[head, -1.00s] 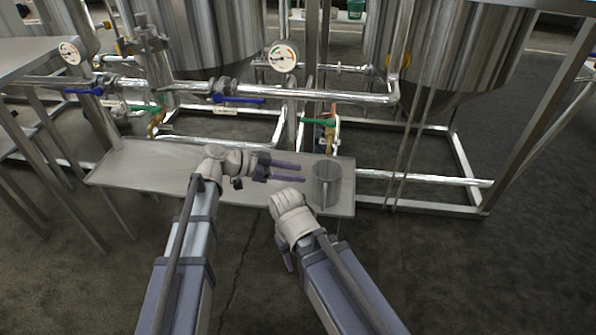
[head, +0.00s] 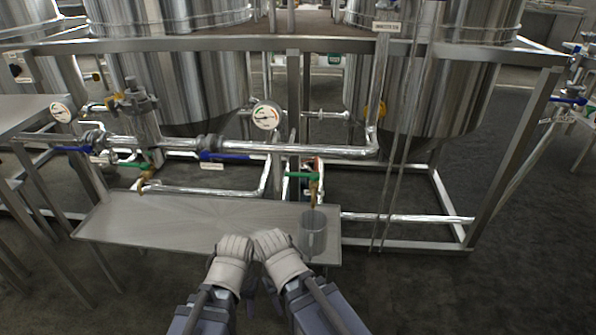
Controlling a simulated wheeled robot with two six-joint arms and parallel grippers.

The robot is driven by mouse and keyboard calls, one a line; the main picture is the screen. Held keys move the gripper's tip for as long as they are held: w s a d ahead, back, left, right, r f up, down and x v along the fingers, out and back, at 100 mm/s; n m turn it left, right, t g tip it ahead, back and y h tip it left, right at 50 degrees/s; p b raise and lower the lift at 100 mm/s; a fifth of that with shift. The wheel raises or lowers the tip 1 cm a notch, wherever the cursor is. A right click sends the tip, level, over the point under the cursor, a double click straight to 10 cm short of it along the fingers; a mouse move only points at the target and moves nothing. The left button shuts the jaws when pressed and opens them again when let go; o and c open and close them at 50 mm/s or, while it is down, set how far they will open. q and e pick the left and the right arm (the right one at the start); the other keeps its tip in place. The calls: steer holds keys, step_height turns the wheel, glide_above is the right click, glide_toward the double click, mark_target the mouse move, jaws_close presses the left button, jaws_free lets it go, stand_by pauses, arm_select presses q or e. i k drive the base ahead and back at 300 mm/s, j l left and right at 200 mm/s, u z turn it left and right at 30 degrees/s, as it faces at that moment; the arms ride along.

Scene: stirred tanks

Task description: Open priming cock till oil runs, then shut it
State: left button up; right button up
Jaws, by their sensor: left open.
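A brass cock with a green lever (head: 302,175) hangs from the pipework above the right end of the steel shelf. Its lever lies crosswise, pointing left. A grey mug (head: 313,238) stands upright on the shelf below its outlet. No oil stream can be made out. A second green-lever cock (head: 138,168) sits further left; I see no label telling which is the priming cock. My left gripper (head: 250,288) is open, low in front of the shelf, apart from cock and mug, partly hidden by the wrists. My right gripper (head: 276,302) is beside it, its fingers mostly hidden.
The steel shelf (head: 170,220) is otherwise bare. Blue-lever valves (head: 225,156) and a pressure gauge (head: 267,115) sit on the pipe behind it. Large steel tanks (head: 420,90) stand behind a frame. The frame's uprights and low rails flank the right side.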

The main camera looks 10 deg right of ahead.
mark_target(299, 175)
steer(key=j+z, duration=0.1)
steer(key=z, duration=0.7)
steer(key=i+j+z, duration=0.1)
steer(key=j+z, duration=0.95)
steer(key=j, duration=0.2)
steer(key=j+z, duration=0.1)
steer(key=j, duration=0.7)
steer(key=k+j+z, duration=0.1)
steer(key=j, duration=0.7)
steer(key=k, duration=0.05)
